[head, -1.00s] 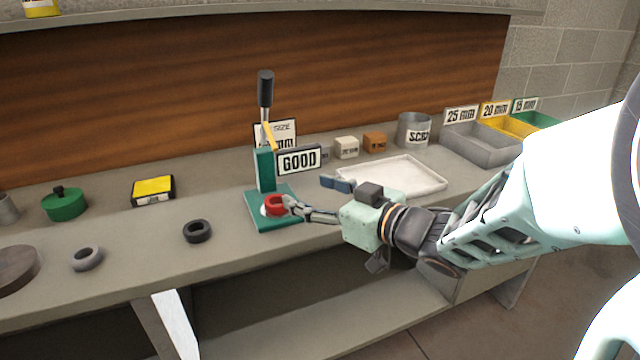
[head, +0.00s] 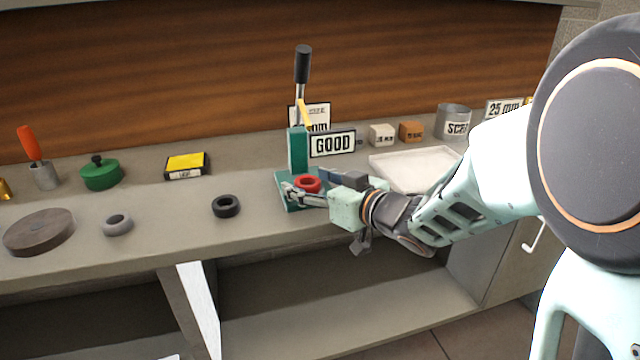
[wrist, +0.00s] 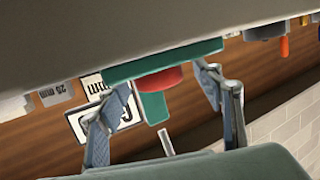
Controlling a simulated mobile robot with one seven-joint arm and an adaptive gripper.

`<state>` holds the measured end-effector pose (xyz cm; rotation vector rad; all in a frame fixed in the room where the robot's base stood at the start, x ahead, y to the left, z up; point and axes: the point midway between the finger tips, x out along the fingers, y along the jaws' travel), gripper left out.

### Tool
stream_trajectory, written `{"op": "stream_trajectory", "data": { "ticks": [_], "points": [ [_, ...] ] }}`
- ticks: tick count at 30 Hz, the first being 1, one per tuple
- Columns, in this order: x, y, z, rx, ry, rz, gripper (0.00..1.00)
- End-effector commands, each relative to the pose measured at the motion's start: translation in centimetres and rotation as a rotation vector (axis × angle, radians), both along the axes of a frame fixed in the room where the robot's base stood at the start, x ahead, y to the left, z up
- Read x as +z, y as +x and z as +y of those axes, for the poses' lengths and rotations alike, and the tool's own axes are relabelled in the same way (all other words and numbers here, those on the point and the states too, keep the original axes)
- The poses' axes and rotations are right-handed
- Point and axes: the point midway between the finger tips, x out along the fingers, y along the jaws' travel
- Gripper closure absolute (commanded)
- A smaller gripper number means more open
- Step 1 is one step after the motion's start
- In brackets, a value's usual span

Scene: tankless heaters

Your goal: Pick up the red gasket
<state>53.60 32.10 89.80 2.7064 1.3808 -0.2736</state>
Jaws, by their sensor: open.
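The red gasket (head: 307,184) is a thick ring lying on the green base (head: 285,204) of a small lever press on the bench. It also shows in the wrist view (wrist: 158,80), between the two fingers and beyond them. My gripper (head: 307,186) is open at the press base, coming from the right. In the head view one finger lies in front of the gasket and the other behind its right side. In the wrist view the fingers (wrist: 155,95) stand wide apart, with clear gaps on both sides of the gasket. I cannot tell whether either finger touches it.
The press column (head: 297,150) with its black lever and a GOOD sign (head: 332,144) stand just behind the gasket. A white tray (head: 412,185) is to the right. A black ring (head: 226,206) and a grey ring (head: 117,225) lie to the left, with bare bench between.

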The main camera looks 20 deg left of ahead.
Motion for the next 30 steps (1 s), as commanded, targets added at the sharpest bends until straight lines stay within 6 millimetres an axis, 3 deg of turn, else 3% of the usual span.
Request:
{"op": "stream_trajectory", "data": {
  "ticks": [10, 24, 30],
  "points": [
    [-0.09, 0.58, 0.73, -0.001, 0.001, -0.001, 0.39],
    [-0.06, 0.56, 0.71, -0.001, 0.000, -0.002, 0.89],
    [0.01, 0.56, 0.73, -0.001, 0.000, -0.002, 0.89]
  ]
}}
